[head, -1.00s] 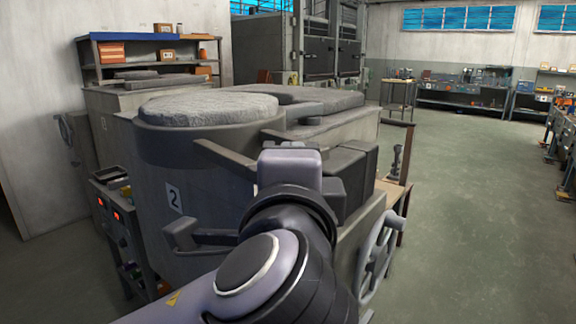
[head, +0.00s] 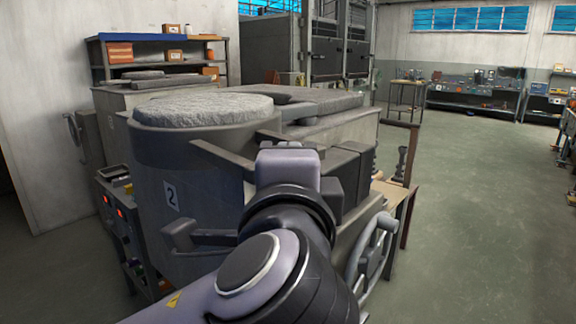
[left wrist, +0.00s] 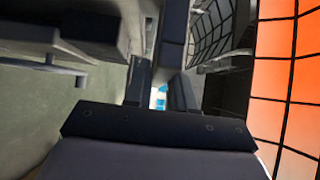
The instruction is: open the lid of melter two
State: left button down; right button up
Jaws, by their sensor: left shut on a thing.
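Melter two (head: 205,215) is a grey drum with a "2" plate on its side, near the middle of the head view. In the left wrist view the fingers (left wrist: 160,85) are shut on a dark bar, probably this handle.
A lower bracket (head: 200,238) and a handwheel (head: 374,245) stick out near my arm. Glowing orange brickwork (left wrist: 285,75) fills the right of the left wrist view. Shelves (head: 140,60) stand behind. The floor (head: 480,210) at the right is clear.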

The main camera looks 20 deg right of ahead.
pick_arm(q)
jog(key=shift+s+d+r, duration=0.1)
jog(key=c, duration=1)
grip_release()
jog(key=shift+c, duration=0.2)
jog(key=b+v, duration=0.1)
jog(key=v, duration=0.6)
jog(key=shift+b, duration=0.35)
